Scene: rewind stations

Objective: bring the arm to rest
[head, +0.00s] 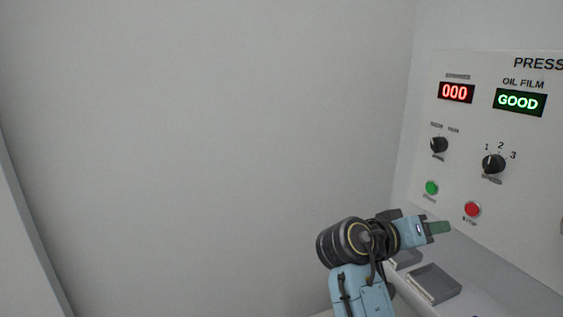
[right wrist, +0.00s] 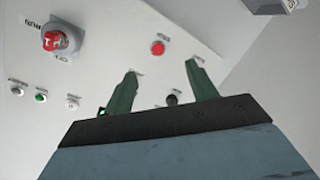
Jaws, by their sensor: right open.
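My right arm rises from the bottom of the head view, and its gripper (head: 438,228) is in front of the lower part of the press panel (head: 470,120). In the right wrist view the two green fingers of this gripper (right wrist: 164,78) are spread apart, with nothing between them. The panel (right wrist: 120,30) fills much of that view beyond the fingers; I cannot tell how far away it is. My left gripper is not in view.
A grey tray (head: 436,284) sits below. Plain wall (head: 200,130) fills the left.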

